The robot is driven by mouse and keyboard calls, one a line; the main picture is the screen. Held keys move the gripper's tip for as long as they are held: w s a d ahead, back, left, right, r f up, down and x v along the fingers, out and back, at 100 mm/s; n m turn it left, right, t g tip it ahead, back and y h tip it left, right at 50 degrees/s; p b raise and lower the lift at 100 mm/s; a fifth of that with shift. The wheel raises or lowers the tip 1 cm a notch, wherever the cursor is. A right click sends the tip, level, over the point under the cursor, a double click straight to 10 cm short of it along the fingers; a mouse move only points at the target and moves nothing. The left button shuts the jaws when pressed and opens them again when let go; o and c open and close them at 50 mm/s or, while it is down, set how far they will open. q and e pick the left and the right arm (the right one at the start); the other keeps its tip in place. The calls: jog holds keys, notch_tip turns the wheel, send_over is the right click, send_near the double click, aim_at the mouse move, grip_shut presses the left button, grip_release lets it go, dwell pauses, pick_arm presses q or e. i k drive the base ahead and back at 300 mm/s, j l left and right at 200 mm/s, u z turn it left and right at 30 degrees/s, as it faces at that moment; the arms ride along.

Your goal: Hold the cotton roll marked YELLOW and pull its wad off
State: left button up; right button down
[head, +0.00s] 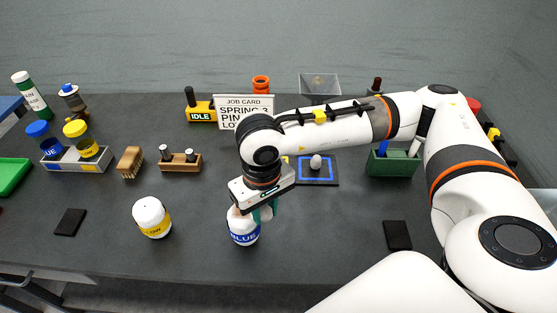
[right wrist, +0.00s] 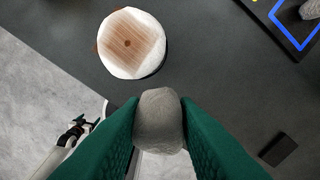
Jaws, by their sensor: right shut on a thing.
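The cotton roll marked YELLOW (head: 152,217) stands upright at the front left of the table, apart from my grippers. A second roll, marked BLUE (head: 243,232), stands upright to its right. My right gripper (head: 265,211) is over the blue roll and partly hides its top. In the right wrist view my right gripper (right wrist: 159,121) is shut on a grey rounded wad (right wrist: 158,112). A white roll (right wrist: 147,31) with a brown, holed top lies beyond the fingertips there; its label is hidden. What looks like my left gripper (right wrist: 76,131) shows small at the lower left, fingers unclear.
A blue-bordered pad (head: 316,180) with a grey lump (head: 316,162) lies behind the gripper. Dark flat blocks (head: 69,222) and (head: 397,235) lie at both sides. A brush (head: 130,162), a wooden rack (head: 180,162) and a green box (head: 392,164) stand further back.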

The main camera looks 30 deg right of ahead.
aim_at(150, 215)
jog(key=i+j+z, duration=0.55)
jog(key=z, duration=0.15)
